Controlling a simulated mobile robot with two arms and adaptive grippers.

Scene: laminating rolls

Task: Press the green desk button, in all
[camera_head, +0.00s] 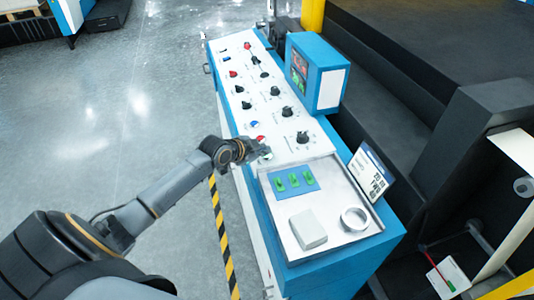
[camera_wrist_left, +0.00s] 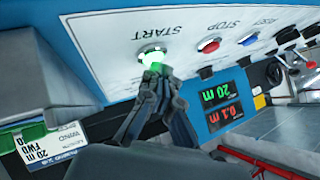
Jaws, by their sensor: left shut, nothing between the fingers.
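The green START button (camera_wrist_left: 152,54) glows bright green on the white panel of the desk in the left wrist view. My left gripper (camera_wrist_left: 160,72) is shut and empty, with its fingertips at the button, overlapping its lower edge. I cannot tell for sure whether they press it. In the head view the left gripper (camera_head: 261,150) is over the near left part of the control desk (camera_head: 283,105), and the green button (camera_head: 267,156) shows only in part beside the fingers. My right gripper is in neither view.
A red STOP button (camera_wrist_left: 208,46) and a blue button (camera_wrist_left: 248,37) sit beside START. A blue display box (camera_head: 318,72) stands on the desk; its readouts show 20 m and 0.1 m. A tray (camera_head: 325,177) holds green switches, a white block and a ring. A sign (camera_head: 371,172) stands at right.

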